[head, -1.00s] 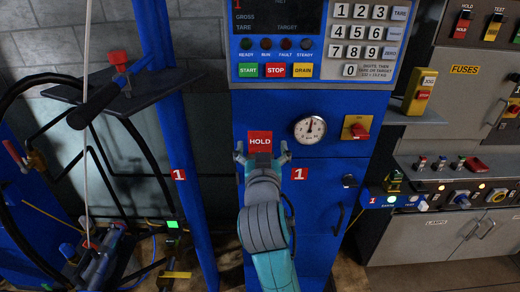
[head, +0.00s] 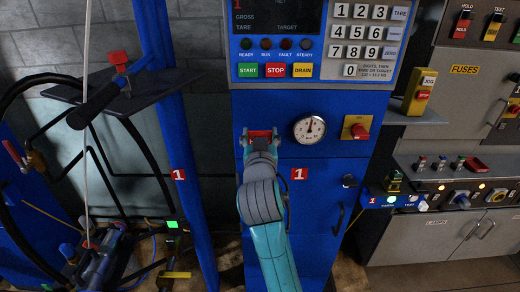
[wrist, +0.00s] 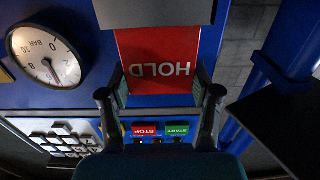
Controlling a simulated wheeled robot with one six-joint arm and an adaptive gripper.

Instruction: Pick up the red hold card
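The red HOLD card (head: 260,133) is on the front of the blue scale cabinet, left of the round dial. In the head view my gripper (head: 260,136) covers most of it, and only its upper part shows. In the wrist view the card (wrist: 157,60) is upside down, with its white lettering toward me. My gripper's fingers (wrist: 161,92) stand at its two side edges and look to be closed against them. The card's far end meets a grey part (wrist: 155,12); how it is held there is hidden.
The dial (head: 309,129) and a red knob on a yellow plate (head: 357,128) sit right of the card. The keypad (head: 365,38) and START, STOP and DRAIN buttons (head: 275,70) are above. A blue post (head: 172,130) and a dark shelf (head: 125,88) stand to the left.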

